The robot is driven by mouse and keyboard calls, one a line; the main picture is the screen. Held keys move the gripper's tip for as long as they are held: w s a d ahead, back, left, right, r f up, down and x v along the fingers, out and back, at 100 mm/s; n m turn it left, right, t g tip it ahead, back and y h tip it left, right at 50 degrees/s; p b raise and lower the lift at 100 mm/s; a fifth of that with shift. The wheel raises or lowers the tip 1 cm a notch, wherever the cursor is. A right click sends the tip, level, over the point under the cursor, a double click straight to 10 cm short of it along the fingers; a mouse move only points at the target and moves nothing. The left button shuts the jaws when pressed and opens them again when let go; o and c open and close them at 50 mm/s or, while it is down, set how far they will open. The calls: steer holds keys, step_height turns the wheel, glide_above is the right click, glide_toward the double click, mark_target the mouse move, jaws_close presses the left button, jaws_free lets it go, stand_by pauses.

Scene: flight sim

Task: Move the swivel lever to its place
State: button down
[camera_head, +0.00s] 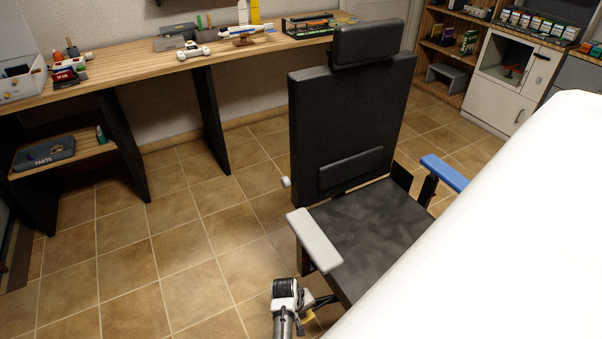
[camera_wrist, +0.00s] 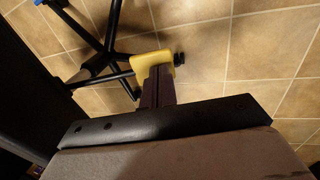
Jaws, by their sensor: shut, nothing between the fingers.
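A yellow, paddle-shaped piece, which looks like the swivel lever, shows low beside the chair in the head view (camera_head: 308,315) and at my fingertips in the wrist view (camera_wrist: 152,62). The black chair (camera_head: 345,115) stands in the middle of the head view. My gripper (camera_wrist: 158,78) is shut, with its dark fingers together. The fingertips reach the yellow piece's near edge; I cannot tell whether they touch it.
The chair's grey armrest (camera_head: 314,240) is above and right of my wrist; its blue armrest (camera_head: 444,172) is on the far side. Black chair legs (camera_wrist: 112,40) lie beyond my fingers. A wooden workbench (camera_head: 130,72) runs along the back wall. Tiled floor (camera_head: 190,235) at left is clear.

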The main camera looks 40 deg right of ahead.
steer(key=shift+f+h+b, duration=0.4)
steer(key=shift+f+b, duration=0.05)
steer(key=shift+f, duration=0.35)
steer(key=shift+f+h, duration=0.35)
steer(key=shift+h, duration=0.05)
steer(key=shift+r, duration=0.15)
steer(key=shift+r+p, duration=0.3)
steer(key=p+v, duration=0.2)
steer(key=v, duration=1.1)
steer(key=shift+w+r, duration=0.25)
